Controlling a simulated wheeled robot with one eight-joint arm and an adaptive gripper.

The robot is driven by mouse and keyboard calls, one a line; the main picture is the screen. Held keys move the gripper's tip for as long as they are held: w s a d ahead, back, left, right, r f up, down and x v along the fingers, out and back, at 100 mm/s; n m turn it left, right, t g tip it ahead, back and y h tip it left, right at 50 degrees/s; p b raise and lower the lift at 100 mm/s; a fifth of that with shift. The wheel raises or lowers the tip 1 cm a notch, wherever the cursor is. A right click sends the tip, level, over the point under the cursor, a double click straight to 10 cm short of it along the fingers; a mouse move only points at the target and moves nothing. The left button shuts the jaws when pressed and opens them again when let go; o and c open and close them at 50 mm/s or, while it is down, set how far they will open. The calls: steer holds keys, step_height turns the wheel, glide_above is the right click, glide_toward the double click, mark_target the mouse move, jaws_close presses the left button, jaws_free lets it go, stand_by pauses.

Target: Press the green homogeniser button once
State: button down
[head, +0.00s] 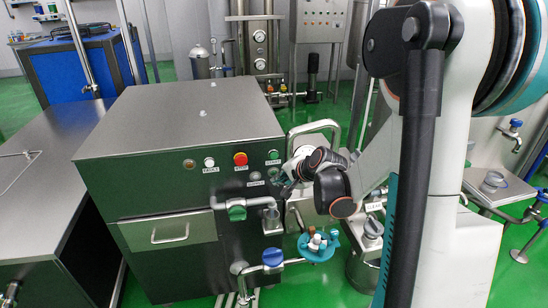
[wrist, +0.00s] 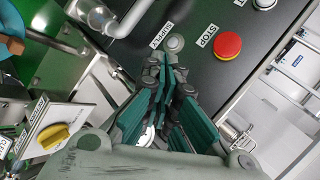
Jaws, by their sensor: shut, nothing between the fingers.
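The green button (head: 273,154) sits at the right end of the button row on the steel machine's dark front panel, above a small label. My gripper (head: 287,182) is shut and empty, just below and right of the green button in the head view. I cannot tell whether it touches the panel. In the wrist view, my gripper's fingers (wrist: 170,80) point at the panel, and the green button is not visible there, probably behind the fingers. The red STOP button (wrist: 227,46) is beside the fingers; it also shows in the head view (head: 240,158).
A white button (head: 209,162) and an amber lamp (head: 189,164) are further left. A grey round fitting (wrist: 175,43) by the SUPPLY label is close to my fingertips. A yellow knob (wrist: 54,136) is at lower left.

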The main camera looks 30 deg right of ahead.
steer(key=w+d, duration=0.2)
steer(key=w, duration=0.6)
steer(key=shift+d, duration=0.15)
steer(key=shift+w, duration=0.15)
stand_by(1.2)
steer(key=shift+w+d, duration=0.1)
steer(key=shift+w, duration=0.25)
steer(key=shift+w+d, duration=0.15)
steer(key=shift+w, duration=0.25)
stand_by(0.8)
steer(key=shift+s, duration=0.1)
steer(key=shift+s+a, duration=0.25)
steer(key=shift+s, duration=0.5)
steer(key=shift+s, duration=0.15)
steer(key=s, duration=0.2)
steer(key=s+a, duration=0.1)
steer(key=s, duration=0.1)
steer(key=shift+s+a+b, duration=0.2)
steer(key=shift+s+b, duration=0.05)
steer(key=shift+b, duration=0.05)
